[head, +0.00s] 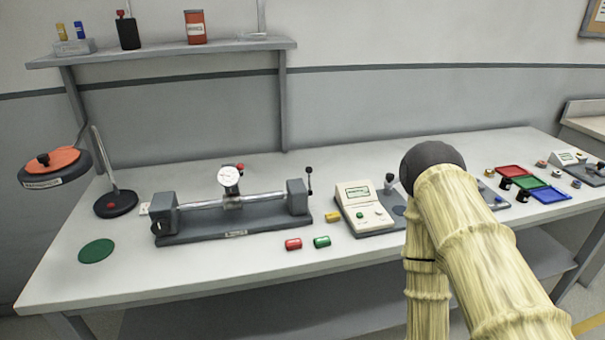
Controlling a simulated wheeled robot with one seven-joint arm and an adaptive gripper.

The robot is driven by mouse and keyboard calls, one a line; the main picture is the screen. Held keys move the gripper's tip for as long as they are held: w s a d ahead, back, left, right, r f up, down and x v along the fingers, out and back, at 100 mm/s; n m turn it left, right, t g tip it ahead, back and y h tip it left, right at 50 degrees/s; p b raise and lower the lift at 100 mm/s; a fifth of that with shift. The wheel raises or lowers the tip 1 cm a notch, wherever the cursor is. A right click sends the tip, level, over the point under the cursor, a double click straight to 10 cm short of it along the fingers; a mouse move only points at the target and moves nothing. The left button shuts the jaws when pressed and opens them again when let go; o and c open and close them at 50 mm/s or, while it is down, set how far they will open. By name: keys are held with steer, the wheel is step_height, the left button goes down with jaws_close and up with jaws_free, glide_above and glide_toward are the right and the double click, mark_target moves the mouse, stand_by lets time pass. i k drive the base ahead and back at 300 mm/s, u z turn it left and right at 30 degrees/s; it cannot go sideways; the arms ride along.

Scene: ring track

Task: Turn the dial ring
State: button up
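A white round dial (228,175) with a dark rim sits on the bar of a grey bench fixture (195,236) left of centre. A small red knob (240,167) shows at its upper right. The dial's ring is too small for me to read its marks. My own arm, pale yellow with a dark joint, stands in front of the right part of the bench. It bends down out of the bottom of the picture. My gripper is not in view, so its state and distance from the dial do not show.
A white-and-grey instrument (357,206) stands right of the fixture. A round stand (116,203) and green disc (97,250) are at left. Coloured trays (550,195) are at right. A shelf (160,53) hangs above.

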mark_target(226, 182)
steer(key=z, duration=1.1)
steer(key=k, duration=1.25)
steer(key=u, duration=1.4)
steer(key=i, duration=0.5)
steer(key=u, duration=0.05)
